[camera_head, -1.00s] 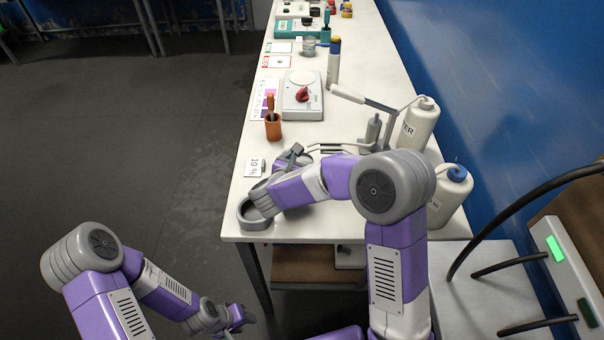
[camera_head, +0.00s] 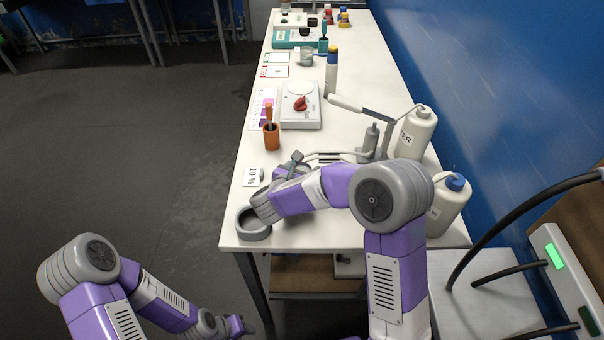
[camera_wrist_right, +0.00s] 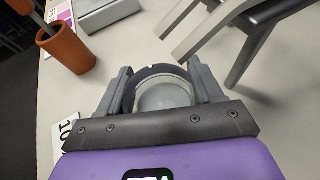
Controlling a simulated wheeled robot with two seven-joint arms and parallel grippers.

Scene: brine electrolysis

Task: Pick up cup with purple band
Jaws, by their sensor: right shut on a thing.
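The cup (camera_wrist_right: 163,92) is whitish and translucent with a dark purple band around its rim. In the right wrist view it sits between the two grey fingers of my right gripper (camera_wrist_right: 164,84), which is shut on it. In the head view the right gripper (camera_head: 290,168) is over the front part of the table, and my own wrist hides the cup there. I cannot tell whether the cup touches the table. My left gripper (camera_head: 238,326) is low in the head view, off the table, and its jaws are too small to read.
A grey round holder (camera_head: 247,233) stands near the table's front left corner. A 10% label (camera_head: 253,177) and an orange pot (camera_head: 271,138) are beyond it. A clamp stand (camera_head: 372,140) and white bottles (camera_head: 414,134) stand to the right. A stirrer plate (camera_head: 301,118) is farther back.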

